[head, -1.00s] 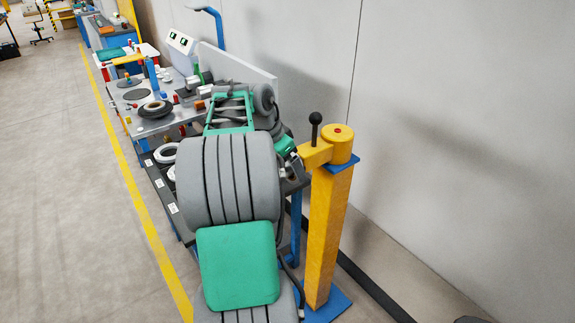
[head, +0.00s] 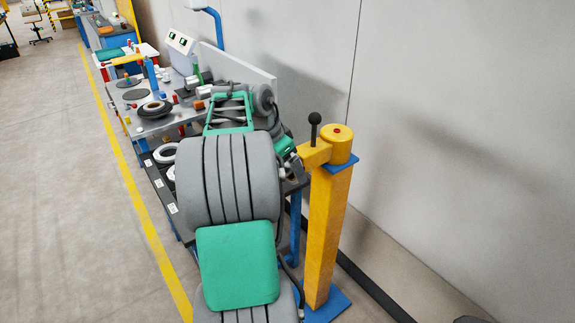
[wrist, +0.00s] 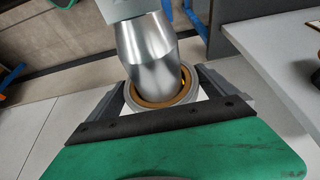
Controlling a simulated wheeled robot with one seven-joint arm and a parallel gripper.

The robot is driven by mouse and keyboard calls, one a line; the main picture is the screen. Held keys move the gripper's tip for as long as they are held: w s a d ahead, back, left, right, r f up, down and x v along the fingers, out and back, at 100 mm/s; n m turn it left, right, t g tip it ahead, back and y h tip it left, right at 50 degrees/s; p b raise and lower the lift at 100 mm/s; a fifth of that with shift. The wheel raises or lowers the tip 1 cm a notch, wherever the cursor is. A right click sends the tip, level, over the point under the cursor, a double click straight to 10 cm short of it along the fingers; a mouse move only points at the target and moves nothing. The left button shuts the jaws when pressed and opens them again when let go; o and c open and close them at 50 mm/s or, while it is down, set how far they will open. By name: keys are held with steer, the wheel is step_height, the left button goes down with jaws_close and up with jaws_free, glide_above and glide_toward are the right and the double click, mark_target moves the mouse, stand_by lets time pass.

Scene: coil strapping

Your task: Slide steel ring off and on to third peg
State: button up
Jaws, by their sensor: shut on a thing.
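In the wrist view, a steel ring (wrist: 187,97) with a pale grey rim and an orange-brown inner band sits between the two dark fingers of my gripper (wrist: 162,98), which is shut on it. A shiny silver, bulging metal peg (wrist: 150,58) runs from a pale block at the top down into the ring's opening. The ring appears to be around the peg's end; whether they touch cannot be told. My arm hides the gripper and this ring in the head view. I cannot tell which peg is the third.
A yellow post (head: 325,235) with a black-knobbed handle stands right of my arm, near the wall. The bench (head: 155,127) holds a dark coil (head: 154,109) and small parts. A white ring (head: 165,153) lies on a lower shelf.

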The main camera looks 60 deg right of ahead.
steer(key=shift+a, duration=0.15)
steer(key=shift+w+a+r+b, duration=0.15)
steer(key=shift+w+a, duration=0.3)
steer(key=shift+a, duration=0.4)
steer(key=shift+w+a+f+b, duration=0.1)
steer(key=shift+w+a+b, duration=0.1)
steer(key=shift+w+a, duration=0.45)
steer(key=shift+w+a+r+b, duration=0.15)
steer(key=shift+w+a, duration=0.15)
steer(key=shift+a, duration=0.7)
steer(key=shift+w+a+f, duration=0.1)
steer(key=shift+w+a, duration=0.25)
steer(key=shift+a, duration=0.35)
steer(key=shift+w+a, duration=0.3)
steer(key=shift+a, duration=0.35)
steer(key=w+a, duration=0.4)
steer(key=a, duration=0.4)
steer(key=shift+w+a, duration=0.1)
steer(key=shift+w+a, duration=0.15)
steer(key=shift+a, duration=0.2)
